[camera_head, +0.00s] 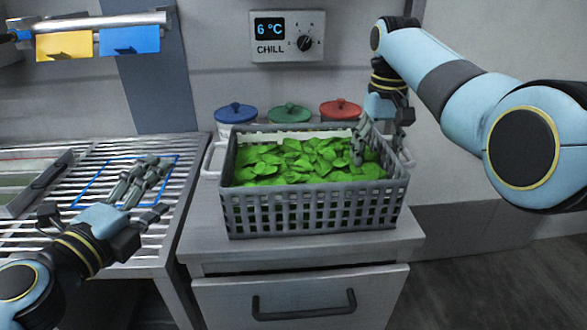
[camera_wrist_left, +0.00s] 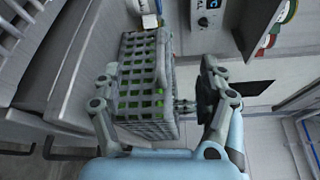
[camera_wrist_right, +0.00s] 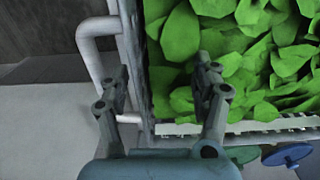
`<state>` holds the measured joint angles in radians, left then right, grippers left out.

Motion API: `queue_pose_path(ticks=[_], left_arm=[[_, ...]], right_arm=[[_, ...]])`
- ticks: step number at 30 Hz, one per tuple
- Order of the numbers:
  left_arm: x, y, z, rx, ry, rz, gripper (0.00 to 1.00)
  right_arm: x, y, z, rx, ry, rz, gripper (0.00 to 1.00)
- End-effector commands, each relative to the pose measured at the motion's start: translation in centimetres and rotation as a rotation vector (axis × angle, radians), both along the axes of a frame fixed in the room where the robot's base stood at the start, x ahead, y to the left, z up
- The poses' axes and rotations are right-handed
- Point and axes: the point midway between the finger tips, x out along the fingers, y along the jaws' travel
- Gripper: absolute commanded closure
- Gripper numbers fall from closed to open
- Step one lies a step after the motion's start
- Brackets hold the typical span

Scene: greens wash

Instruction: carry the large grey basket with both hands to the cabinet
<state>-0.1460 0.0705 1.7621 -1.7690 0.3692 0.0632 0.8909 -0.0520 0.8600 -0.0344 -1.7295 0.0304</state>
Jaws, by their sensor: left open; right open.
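The large grey basket (camera_head: 312,213), full of green leaves (camera_head: 300,160), stands upright on the light grey cabinet (camera_head: 215,235) with a drawer. It has white handles at its ends; the left handle (camera_head: 212,158) is free. My left gripper (camera_head: 160,188) is open and empty over the slatted rack, left of and apart from the basket. The basket also shows in the left wrist view (camera_wrist_left: 146,80). My right gripper (camera_head: 381,152) is open at the basket's right end. In the right wrist view, one finger is outside near a white handle (camera_wrist_right: 85,45), the other over the leaves (camera_wrist_right: 240,50).
Jars with blue (camera_head: 236,112), green (camera_head: 289,112) and red (camera_head: 341,110) lids stand close behind the basket. A slatted rack (camera_head: 35,220) with a blue outline is left of the cabinet. A control panel (camera_head: 287,36) reads 6 °C. Floor (camera_head: 500,270) is open at right.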

Motion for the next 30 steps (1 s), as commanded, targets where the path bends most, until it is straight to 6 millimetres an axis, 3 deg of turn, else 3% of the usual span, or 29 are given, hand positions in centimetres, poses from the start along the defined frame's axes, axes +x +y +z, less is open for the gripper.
queue_pose_path(ticks=[5,18,30], left_arm=[[0.0,0.0,0.0,0.0,0.0,0.0,0.25],[0.0,0.0,0.0,0.0,0.0,0.0,0.25],[0.0,0.0,0.0,0.0,0.0,0.0,0.25]], right_arm=[[0.1,0.0,0.7,-0.001,-0.003,0.0,0.34],[0.0,0.1,7.1,0.0,-0.002,0.0,0.34],[0.0,0.1,7.5,0.0,0.0,0.001,0.34]])
